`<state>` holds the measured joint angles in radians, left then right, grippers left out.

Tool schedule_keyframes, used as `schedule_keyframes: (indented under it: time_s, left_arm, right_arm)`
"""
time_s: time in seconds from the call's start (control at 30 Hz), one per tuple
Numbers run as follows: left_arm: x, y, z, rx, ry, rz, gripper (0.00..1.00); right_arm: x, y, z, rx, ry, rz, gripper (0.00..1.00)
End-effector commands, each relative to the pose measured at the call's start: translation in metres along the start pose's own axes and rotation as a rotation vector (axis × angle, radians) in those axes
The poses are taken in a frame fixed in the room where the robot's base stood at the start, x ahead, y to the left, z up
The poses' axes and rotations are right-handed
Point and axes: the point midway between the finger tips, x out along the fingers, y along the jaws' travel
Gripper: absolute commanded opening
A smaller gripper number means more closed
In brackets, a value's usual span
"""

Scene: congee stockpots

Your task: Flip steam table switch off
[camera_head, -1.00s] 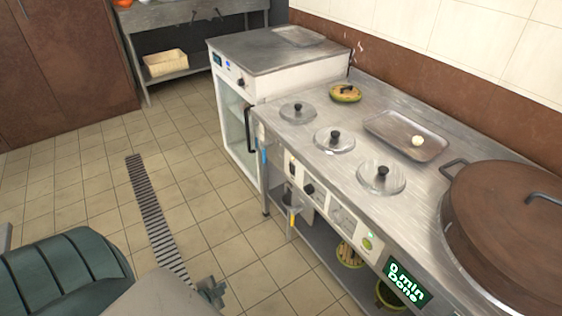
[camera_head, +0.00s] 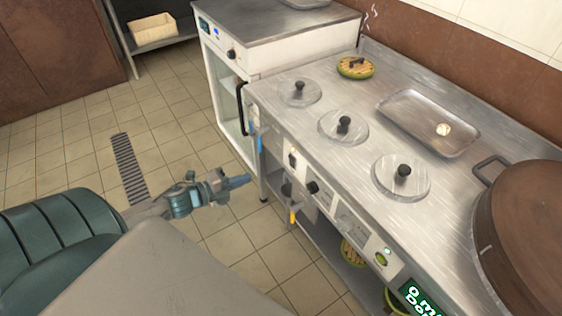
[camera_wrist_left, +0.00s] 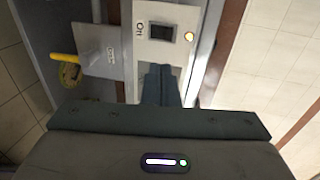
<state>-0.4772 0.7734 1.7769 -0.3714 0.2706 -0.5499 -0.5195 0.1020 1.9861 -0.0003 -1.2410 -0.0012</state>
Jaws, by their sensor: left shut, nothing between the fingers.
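The steam table (camera_head: 345,165) has a front panel with a small dark switch (camera_head: 292,161). In the left wrist view the switch is a black rocker (camera_wrist_left: 160,33) on a pale plate, with an "On" label on one side and a lit amber lamp (camera_wrist_left: 189,36) on the other. My left gripper (camera_head: 238,182) is shut and empty, in front of the panel and to its left in the head view. In the wrist view its fingertips (camera_wrist_left: 159,70) point toward the switch plate, and a gap to the rocker shows. My right gripper is not in view.
A dark knob (camera_head: 313,187) sits beside the switch panel, and a yellow handle (camera_head: 293,215) hangs below. Several lids, a metal tray (camera_head: 400,118) and a large brown-lidded pot (camera_head: 525,225) are on top. A white cabinet (camera_head: 225,90) adjoins the table. Floor in front is clear.

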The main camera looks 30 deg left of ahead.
Motion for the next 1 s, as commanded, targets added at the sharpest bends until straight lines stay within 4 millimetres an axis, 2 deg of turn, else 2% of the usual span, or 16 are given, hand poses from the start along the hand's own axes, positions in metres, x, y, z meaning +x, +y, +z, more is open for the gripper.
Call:
schedule_keyframes:
  time_s: [0.27, 0.57, 0.63, 0.77, 1.0]
  left_arm:
    - [0.007, 0.000, 0.001, -0.001, -0.001, -0.002, 0.00]
    - [0.030, -0.002, 0.001, -0.003, -0.005, -0.003, 0.00]
    - [0.037, -0.003, 0.001, -0.002, -0.005, -0.005, 0.00]
    - [0.051, -0.002, 0.001, -0.004, -0.004, -0.002, 0.00]
    - [0.092, -0.003, 0.001, -0.004, -0.005, -0.004, 0.00]
  right_arm:
    - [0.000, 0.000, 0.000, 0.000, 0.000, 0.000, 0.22]
    - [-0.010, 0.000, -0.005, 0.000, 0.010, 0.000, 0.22]
    - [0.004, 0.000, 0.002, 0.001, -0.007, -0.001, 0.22]
    - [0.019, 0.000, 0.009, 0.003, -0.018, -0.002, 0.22]
    - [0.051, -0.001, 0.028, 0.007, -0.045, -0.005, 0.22]
